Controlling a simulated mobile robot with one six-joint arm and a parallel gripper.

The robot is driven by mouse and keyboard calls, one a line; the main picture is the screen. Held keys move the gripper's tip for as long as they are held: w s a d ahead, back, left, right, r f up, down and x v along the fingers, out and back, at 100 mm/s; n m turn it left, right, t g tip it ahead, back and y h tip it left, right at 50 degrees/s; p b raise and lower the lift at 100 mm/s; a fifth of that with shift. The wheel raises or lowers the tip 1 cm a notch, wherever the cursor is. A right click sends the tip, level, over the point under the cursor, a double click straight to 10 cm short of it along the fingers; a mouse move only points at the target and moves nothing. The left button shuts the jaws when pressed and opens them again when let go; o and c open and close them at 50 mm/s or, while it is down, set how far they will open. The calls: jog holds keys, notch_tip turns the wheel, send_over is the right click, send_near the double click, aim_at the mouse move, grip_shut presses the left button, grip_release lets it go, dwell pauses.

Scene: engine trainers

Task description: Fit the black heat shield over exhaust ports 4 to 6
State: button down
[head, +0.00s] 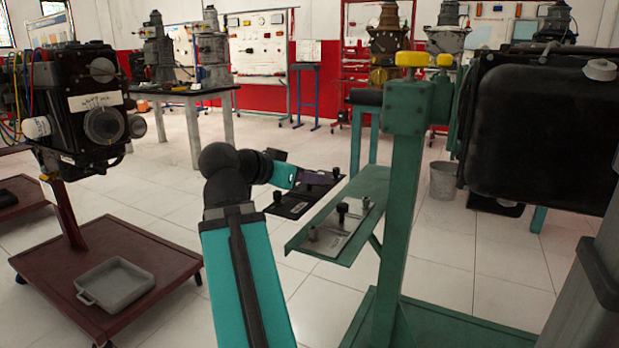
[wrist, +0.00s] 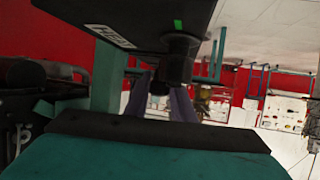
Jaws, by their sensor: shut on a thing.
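My gripper (head: 318,177) has purple fingers, which also show in the wrist view (wrist: 172,100). It is shut on the black heat shield (head: 297,203), apparently by a dark knob on it. The shield is a flat black plate with dark knobs and a small pale label, held roughly level beside the left edge of a green shelf. In the wrist view the shield (wrist: 130,20) fills the top, with a partly readable label and a green mark. I cannot make out exhaust ports 4 to 6 in either view.
The green shelf (head: 310,243) carries a silver plate (head: 335,238) with dark knobs. A green stand's post (head: 398,200) rises beside it, with a black engine (head: 540,130) at right. A maroon trolley (head: 130,262) with a grey tray (head: 115,284) stands left. Floor between is clear.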

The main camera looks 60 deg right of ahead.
jog(key=shift+w, duration=0.1)
jog(key=w+a+f+n+t+y, duration=0.1)
jog(key=w+a+f+n+t, duration=0.3)
jog(key=w, duration=0.7)
jog(key=w+a+f+n+t+y, duration=0.1)
jog(key=w+a+f+n+t, duration=0.25)
jog(key=w, duration=0.75)
jog(key=w+a+f+n+t+y, duration=0.1)
jog(key=w+a+f+n+t, duration=0.2)
jog(key=w+a, duration=0.55)
jog(key=w+a+f+n+t+y, duration=0.2)
jog(key=w+a, duration=0.4)
jog(key=a, duration=0.5)
jog(key=w+a+f+n+t+y, duration=0.2)
jog(key=w+a, duration=0.5)
jog(key=a, duration=0.4)
jog(key=w+a+f+n+t+y, duration=0.2)
jog(key=w+a+n+y, duration=0.4)
jog(key=a, duration=0.6)
jog(key=shift+w+f+p, duration=0.3)
jog(key=shift+f, duration=0.35)
jog(key=shift+n+t, duration=0.25)
